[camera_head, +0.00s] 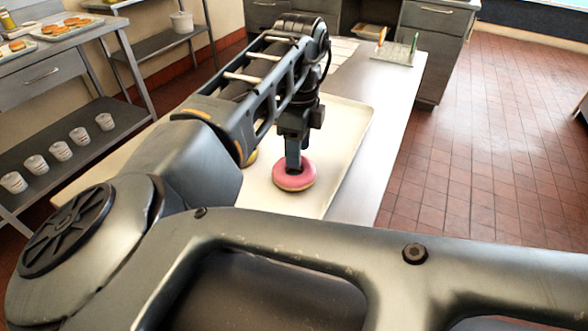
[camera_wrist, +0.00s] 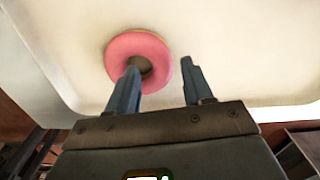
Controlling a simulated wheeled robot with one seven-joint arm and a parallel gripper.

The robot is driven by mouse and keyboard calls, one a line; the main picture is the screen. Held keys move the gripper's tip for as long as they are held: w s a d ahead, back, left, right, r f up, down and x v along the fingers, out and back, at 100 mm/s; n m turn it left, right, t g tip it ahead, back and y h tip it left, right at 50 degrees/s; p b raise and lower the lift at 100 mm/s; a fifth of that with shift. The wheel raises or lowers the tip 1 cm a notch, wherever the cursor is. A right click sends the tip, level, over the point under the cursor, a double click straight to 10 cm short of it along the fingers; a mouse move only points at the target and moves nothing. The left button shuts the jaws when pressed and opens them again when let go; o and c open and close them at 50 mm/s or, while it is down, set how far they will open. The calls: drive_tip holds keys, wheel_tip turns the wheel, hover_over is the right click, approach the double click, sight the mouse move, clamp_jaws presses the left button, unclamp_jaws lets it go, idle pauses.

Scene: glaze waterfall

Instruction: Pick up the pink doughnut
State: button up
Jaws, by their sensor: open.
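The pink doughnut (camera_head: 294,182) lies flat on a cream tray (camera_head: 347,128) on the metal table. It has pink glaze over a tan base and a hole in the middle. My gripper (camera_head: 293,168) points down over it. In the wrist view, the doughnut (camera_wrist: 138,58) sits at the left, and my gripper (camera_wrist: 158,66) is open. One finger overlaps the doughnut's hole and the other is beyond its right side, so the ring's right part lies between them in the picture. I cannot tell how deep the fingertips are or whether they touch it.
Something yellow (camera_head: 251,157) shows partly behind my arm. A small rack (camera_head: 394,54) stands at the table's far end. Shelves with several white cups (camera_head: 60,151) and a tray of doughnuts (camera_head: 66,29) are at the left. The right of the tray is clear.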

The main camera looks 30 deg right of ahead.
drive_tip(key=shift+f, duration=1.55)
drive_tip(key=c, duration=0.8)
